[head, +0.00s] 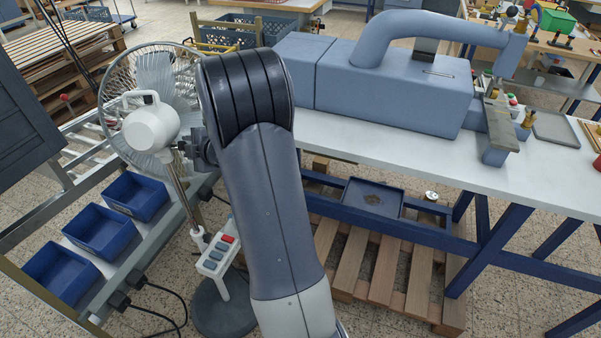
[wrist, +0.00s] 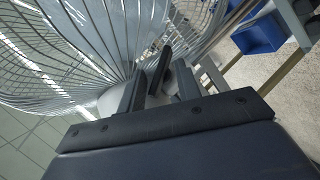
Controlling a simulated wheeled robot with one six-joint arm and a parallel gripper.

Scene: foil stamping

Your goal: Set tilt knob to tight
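A pedestal fan stands at the left in the head view, with a wire cage (head: 155,82) and a white motor housing (head: 151,129) on a metal pole (head: 184,196). My gripper (head: 184,148) is at the housing's right side, by the top of the pole. The tilt knob is not clear in the head view, as my gripper and arm cover that spot. In the wrist view my gripper (wrist: 158,90) has its fingers apart, with a dark narrow piece (wrist: 160,68), perhaps the knob, between them. I cannot tell whether they touch it. The cage (wrist: 100,45) fills the upper left there.
A control box with buttons (head: 216,254) sits low on the fan's pole above a round dark base (head: 222,312). Blue bins (head: 93,231) stand on a rack at the left. A workbench (head: 345,136) with a blue-grey press (head: 395,88) is at the right.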

